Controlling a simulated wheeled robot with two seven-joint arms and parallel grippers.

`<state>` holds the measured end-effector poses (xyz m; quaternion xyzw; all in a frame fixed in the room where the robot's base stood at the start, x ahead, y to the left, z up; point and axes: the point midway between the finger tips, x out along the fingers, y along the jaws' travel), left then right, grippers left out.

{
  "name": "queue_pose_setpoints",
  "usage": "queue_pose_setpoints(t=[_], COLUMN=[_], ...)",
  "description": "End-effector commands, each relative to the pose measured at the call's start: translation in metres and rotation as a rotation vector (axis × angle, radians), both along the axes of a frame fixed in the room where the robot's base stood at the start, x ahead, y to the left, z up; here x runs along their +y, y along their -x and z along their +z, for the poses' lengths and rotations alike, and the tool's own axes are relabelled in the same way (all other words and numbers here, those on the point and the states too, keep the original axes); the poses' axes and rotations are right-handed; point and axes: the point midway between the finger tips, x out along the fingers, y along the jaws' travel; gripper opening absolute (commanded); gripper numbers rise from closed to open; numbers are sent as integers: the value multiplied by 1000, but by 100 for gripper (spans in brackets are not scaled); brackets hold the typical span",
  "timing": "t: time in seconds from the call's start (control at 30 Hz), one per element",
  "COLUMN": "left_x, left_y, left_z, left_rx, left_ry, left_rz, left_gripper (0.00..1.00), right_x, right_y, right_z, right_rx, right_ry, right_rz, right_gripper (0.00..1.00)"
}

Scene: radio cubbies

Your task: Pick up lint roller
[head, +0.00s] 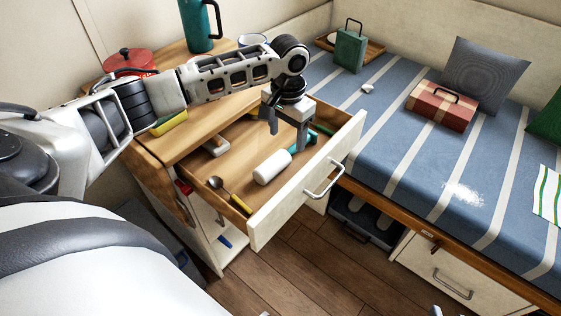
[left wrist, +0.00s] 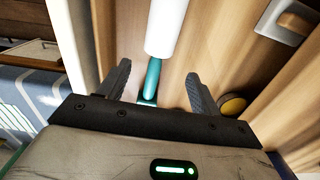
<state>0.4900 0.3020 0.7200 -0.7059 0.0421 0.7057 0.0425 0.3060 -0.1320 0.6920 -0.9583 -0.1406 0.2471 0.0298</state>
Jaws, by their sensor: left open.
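The lint roller (head: 273,167) has a white cylinder and a teal handle. It lies inside the open wooden drawer (head: 235,160). My left gripper (head: 288,135) hangs over the drawer near the handle end, pointing down, and partly covers the handle. In the left wrist view the lint roller's white cylinder (left wrist: 166,28) is beyond the fingertips, and its teal handle (left wrist: 152,80) shows between the two fingers. My left gripper (left wrist: 160,85) is open and empty; I see no contact with the handle. My right gripper is not clearly seen.
The drawer also holds a spoon (head: 231,195) and a grey-white item (head: 216,146). Its front panel (head: 305,190) stands as a raised edge. A yellow sponge (head: 170,122), a red pot (head: 130,62) and a teal bottle (head: 199,25) stand on the cabinet top. A striped bed (head: 400,150) is at right.

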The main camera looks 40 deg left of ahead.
Motion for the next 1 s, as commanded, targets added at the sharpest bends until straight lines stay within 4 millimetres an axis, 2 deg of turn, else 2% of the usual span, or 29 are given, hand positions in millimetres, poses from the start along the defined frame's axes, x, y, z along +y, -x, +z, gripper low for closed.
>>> queue_pose_setpoints(t=[0.17,0.4,0.7,0.73,0.9,1.0], left_x=[-2,-4,-4,-4,-4,-4], left_y=[2,5,5,5,5,4], left_z=[-16,-50,-54,-54,-54,-54], left_rx=[2,2,0,0,0,0], left_ry=[0,0,0,0,0,0], left_rz=[-1,0,-1,-1,-1,-1], left_gripper=[64,64,64,62,15,15], right_x=[1,4,7,7,7,7], right_y=[3,4,0,0,-1,-1], right_z=[-3,-20,-25,-25,-23,-22], right_rx=[1,33,39,39,36,34], right_ry=[-1,1,0,0,-1,-2], right_rz=[4,21,28,28,28,26], right_gripper=[30,30,30,30,30,30])
